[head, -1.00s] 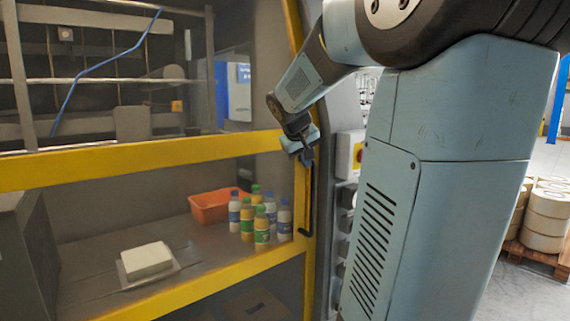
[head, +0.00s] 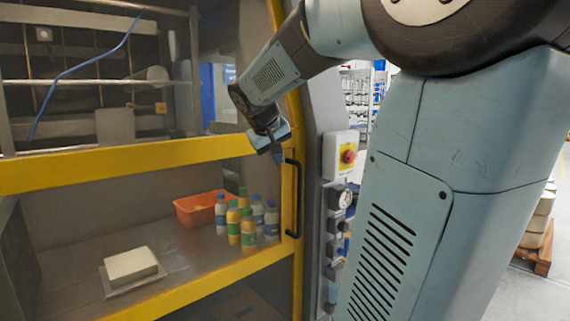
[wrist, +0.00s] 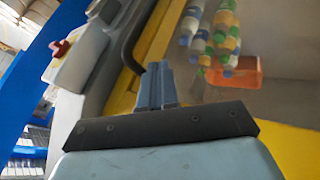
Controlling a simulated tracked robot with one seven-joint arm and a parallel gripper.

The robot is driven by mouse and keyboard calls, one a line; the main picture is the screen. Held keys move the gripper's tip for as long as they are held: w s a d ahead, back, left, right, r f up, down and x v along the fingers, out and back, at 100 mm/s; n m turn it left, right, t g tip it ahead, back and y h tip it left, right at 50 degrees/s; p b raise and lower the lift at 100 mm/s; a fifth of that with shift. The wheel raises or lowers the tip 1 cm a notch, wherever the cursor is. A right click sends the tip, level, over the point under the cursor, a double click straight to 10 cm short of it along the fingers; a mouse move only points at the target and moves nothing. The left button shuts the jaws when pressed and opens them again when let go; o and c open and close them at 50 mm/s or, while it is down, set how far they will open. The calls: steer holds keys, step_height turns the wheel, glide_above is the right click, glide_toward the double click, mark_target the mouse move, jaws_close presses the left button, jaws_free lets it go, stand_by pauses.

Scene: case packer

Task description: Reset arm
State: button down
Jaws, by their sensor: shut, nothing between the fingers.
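My gripper (head: 277,154) is shut and empty in the head view. It is at the yellow door frame, near the top of the black door handle (head: 291,198). In the wrist view my gripper's closed fingers (wrist: 157,84) point toward the yellow frame, and the handle (wrist: 134,45) shows close beside them. I cannot tell whether the fingers touch the handle or the frame. My arm reaches from the upper right, bent down at the wrist.
Behind the yellow-framed door, several bottles (head: 248,232), an orange bin (head: 197,207) and a white block (head: 131,265) stand on the shelf.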

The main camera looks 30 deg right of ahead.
steer(key=v, duration=0.6)
steer(key=s+a+f+n+y, duration=0.1)
steer(key=s+a+f+y, duration=0.5)
steer(key=s+a+f, duration=0.8)
steer(key=s+f, duration=0.1)
steer(key=s, duration=0.2)
steer(key=shift+a+n+t, duration=0.15)
steer(key=shift+n+t, duration=0.15)
steer(key=shift+t, duration=0.1)
steer(key=shift+s, duration=0.2)
